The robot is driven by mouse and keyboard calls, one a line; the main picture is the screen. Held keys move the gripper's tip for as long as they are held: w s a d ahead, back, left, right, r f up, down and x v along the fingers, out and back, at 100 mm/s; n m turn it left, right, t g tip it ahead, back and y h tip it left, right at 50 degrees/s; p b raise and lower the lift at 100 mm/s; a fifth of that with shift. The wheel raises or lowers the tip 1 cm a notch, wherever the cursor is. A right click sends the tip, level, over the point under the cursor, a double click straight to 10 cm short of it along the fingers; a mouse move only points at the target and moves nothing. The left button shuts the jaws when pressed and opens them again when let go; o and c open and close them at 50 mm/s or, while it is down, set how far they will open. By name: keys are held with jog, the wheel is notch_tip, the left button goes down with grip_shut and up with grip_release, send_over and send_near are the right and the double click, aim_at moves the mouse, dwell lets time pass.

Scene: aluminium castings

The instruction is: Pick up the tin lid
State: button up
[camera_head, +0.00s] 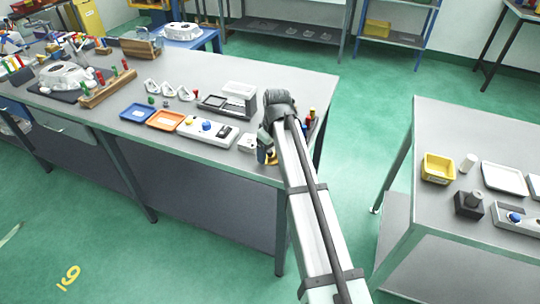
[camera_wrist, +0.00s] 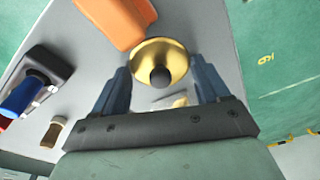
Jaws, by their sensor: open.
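The tin lid (camera_wrist: 142,55) is a shiny gold disc with a dark round knob in its middle. In the wrist view it lies just beyond my fingertips, and the knob shows between them. My gripper (camera_wrist: 162,76) is open, one blue-grey finger on each side, with a gap between the fingers and the knob. I cannot tell how high the fingers are above the lid. In the head view my arm reaches to the front right corner of the long grey table (camera_head: 225,77) and hides most of that spot.
An orange block-like object (camera_wrist: 115,20) lies close beside the lid in the wrist view. A black item with a blue part (camera_wrist: 22,98) and a small brown-topped jar (camera_wrist: 53,130) stand to the left. Blue (camera_head: 137,112) and orange (camera_head: 165,120) trays line the table's front edge.

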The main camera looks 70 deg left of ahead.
jog(key=shift+d+f, duration=0.1)
grip_shut()
dwell(0.4)
